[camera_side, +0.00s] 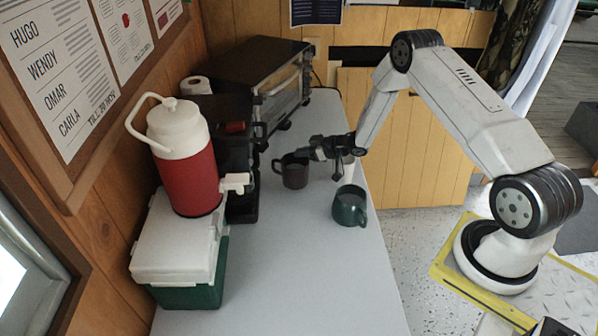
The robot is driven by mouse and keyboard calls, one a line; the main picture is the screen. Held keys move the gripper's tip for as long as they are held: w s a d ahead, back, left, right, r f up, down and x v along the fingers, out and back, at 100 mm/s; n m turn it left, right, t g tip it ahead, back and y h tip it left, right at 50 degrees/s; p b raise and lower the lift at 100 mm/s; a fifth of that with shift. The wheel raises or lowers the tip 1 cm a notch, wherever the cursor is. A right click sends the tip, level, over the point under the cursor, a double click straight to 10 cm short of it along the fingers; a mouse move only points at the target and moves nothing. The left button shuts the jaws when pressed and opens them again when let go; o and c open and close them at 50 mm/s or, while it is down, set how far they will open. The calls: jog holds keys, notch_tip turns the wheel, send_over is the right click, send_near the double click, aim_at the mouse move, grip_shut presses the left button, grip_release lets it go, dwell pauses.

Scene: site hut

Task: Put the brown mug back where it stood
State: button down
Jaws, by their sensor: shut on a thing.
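The brown mug (295,175) is dark and upright, at the middle of the grey counter, with its handle toward the left. My gripper (310,152) reaches it from the right and is shut on it at the right side of its rim. The fingertips are small and dark here, so the exact grip is hard to see. I cannot tell whether the mug's base touches the counter or is slightly above it. A dark green mug (350,207) stands apart, nearer the camera and to the right.
A black coffee machine (238,160) stands left of the brown mug, with a toaster oven (275,80) behind. A red and white jug (184,165) sits on a green and white cooler (180,250) at left. The counter's near part (300,285) is clear.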

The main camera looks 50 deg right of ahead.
aim_at(304, 160)
jog(key=shift+w+f, duration=0.15)
jog(key=shift+f, duration=1.4)
jog(key=shift+f, duration=0.1)
jog(key=c, duration=0.8)
grip_release()
jog(key=shift+f, duration=0.1)
jog(key=shift+v, duration=1)
jog(key=v, duration=1)
jog(key=shift+r, duration=0.25)
